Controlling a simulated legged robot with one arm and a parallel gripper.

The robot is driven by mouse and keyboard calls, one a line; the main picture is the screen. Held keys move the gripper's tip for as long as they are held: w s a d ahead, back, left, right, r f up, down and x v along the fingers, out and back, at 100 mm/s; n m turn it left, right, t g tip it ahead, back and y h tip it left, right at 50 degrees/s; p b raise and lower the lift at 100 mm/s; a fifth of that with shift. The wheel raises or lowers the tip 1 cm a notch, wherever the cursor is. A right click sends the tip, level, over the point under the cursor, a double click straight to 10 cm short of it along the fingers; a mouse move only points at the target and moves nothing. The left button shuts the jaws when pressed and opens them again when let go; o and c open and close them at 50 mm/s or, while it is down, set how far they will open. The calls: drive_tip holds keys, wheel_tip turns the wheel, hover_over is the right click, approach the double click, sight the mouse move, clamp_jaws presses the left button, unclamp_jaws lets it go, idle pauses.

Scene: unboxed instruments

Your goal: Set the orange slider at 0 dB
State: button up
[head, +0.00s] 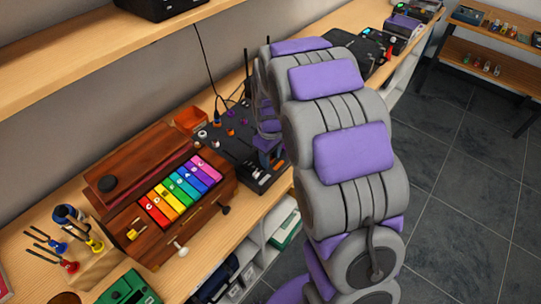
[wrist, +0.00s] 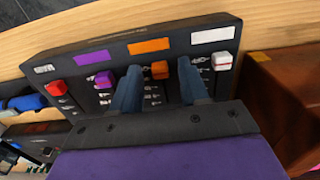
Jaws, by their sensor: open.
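The orange slider knob (wrist: 160,70) shows in the wrist view on a dark mixer panel (wrist: 68,58), below an orange label (wrist: 148,47). My gripper (wrist: 157,67) is open, with one blue-grey finger on each side of the orange knob. I see gaps between the knob and the fingers; the depth is hard to judge. Small white scale marks lie near the sliders, but the 0 dB mark is too small to read. In the head view, the dark mixer (head: 232,140) is partly hidden by my arm.
A red knob (wrist: 58,88) and a purple knob (wrist: 105,78) sit left of the orange one, and a white knob (wrist: 222,61) sits right. A brown wooden box (wrist: 285,95) stands close at the right. In the head view, a rainbow-keyed instrument (head: 180,189) stands beside the mixer.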

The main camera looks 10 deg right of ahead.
clamp_jaws()
idle(0.3)
idle(0.4)
